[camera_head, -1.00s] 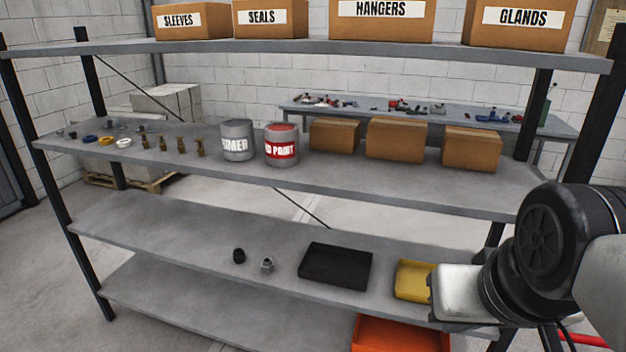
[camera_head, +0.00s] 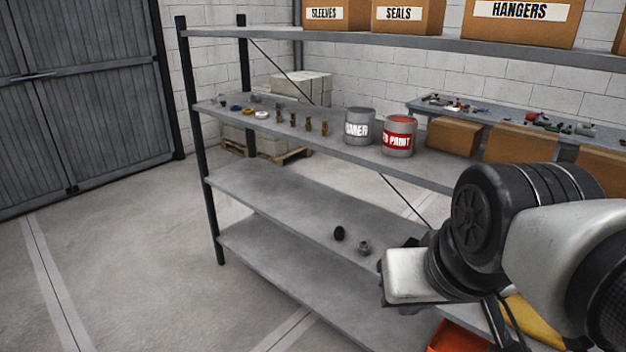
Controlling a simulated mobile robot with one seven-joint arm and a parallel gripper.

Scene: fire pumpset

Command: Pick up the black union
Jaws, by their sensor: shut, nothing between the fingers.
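The black union (camera_head: 339,233) is a small dark round fitting on the lower-middle shelf, left of a grey metal fitting (camera_head: 364,248). The two stand close together with a small gap. My gripper (camera_head: 412,284) is at the end of the arm, right of both fittings and apart from them in the picture. It is shut and holds nothing. Its fingertips are not clearly visible, as the pale hand body covers most of them.
The lower shelf's left part is bare. A yellow bin (camera_head: 530,325) and an orange bin (camera_head: 458,338) are partly hidden by my arm.

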